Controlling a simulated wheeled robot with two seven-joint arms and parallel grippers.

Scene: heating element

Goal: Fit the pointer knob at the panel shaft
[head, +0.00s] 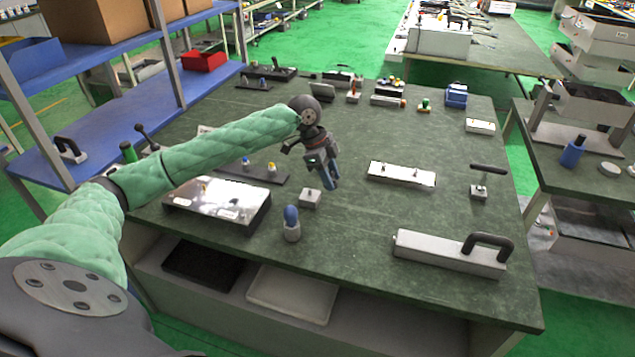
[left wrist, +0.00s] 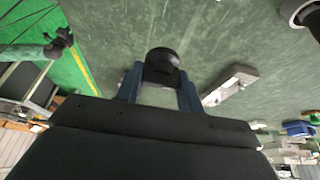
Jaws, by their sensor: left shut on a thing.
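My left gripper (head: 324,175) hangs above the green worktop, fingers pointing down. In the left wrist view its two blue fingers (left wrist: 160,90) are shut on a round black knob (left wrist: 162,62). In the head view the knob is not clearly visible at the fingertips. A small grey block (head: 311,198) stands on the worktop just below and left of the fingertips, apart from them. A flat silver panel (head: 402,176) with small posts lies to the right of the gripper. I cannot tell for sure which of these carries the panel shaft. My right gripper is not in view.
A glossy sloped box (head: 218,205) stands left of the gripper, and a blue-topped grey piece (head: 291,224) stands in front. A long grey box with a black handle (head: 450,252) is at front right. Several small parts line the back edge.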

